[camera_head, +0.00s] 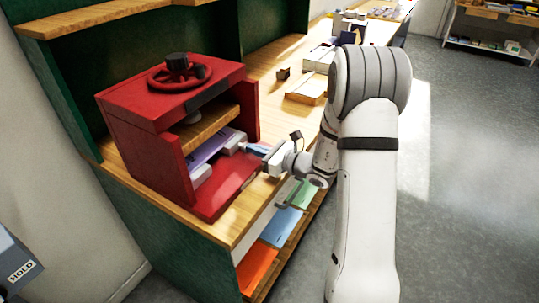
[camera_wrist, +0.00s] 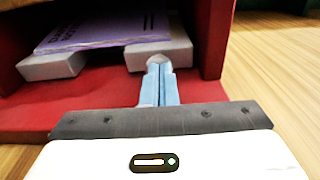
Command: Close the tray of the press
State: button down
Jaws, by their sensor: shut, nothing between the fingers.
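The red press (camera_head: 150,115) stands on the wooden table, with a dark-hubbed red wheel (camera_head: 180,73) on top and a wooden plate (camera_head: 208,128) inside. Its red tray (camera_head: 228,185) sticks out at the front. My gripper (camera_head: 247,147) is at the press's open front, above the tray. In the wrist view my gripper's blue fingers (camera_wrist: 160,68) are together and empty, with their tips at the right pale block (camera_wrist: 158,52). I cannot tell whether they touch it.
Open boxes (camera_head: 308,88) and a small dark item (camera_head: 283,73) sit farther back on the table (camera_head: 268,95). Coloured sheets (camera_head: 282,225) lie on a shelf below the table edge. A green partition stands behind the press.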

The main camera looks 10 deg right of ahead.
jog(key=shift+a+r, duration=0.2)
jog(key=shift+a, duration=0.05)
jog(key=shift+s+d+f, duration=0.1)
jog(key=shift+s+d, duration=0.15)
jog(key=shift+d, duration=0.2)
jog(key=f+b+v, duration=0.1)
jog(key=v, duration=1.2)
jog(key=s+a+r+n+g+h, duration=0.2)
jog(key=s+a+n+g, duration=0.3)
jog(key=s+n, duration=0.2)
jog(key=s+a+r+n+g+h, duration=0.1)
jog(key=s+a+r+n+g, duration=0.1)
jog(key=s+a+n+g, duration=0.5)
jog(key=s+d+r+n+t+h+p, duration=0.1)
jog(key=s+d+r+n+t+h, duration=0.2)
jog(key=s+d+n+h, duration=0.4)
jog(key=n+h, duration=0.3)
jog(key=n, duration=0.2)
jog(key=shift+s+d, duration=0.35)
jog(key=shift+d, duration=0.05)
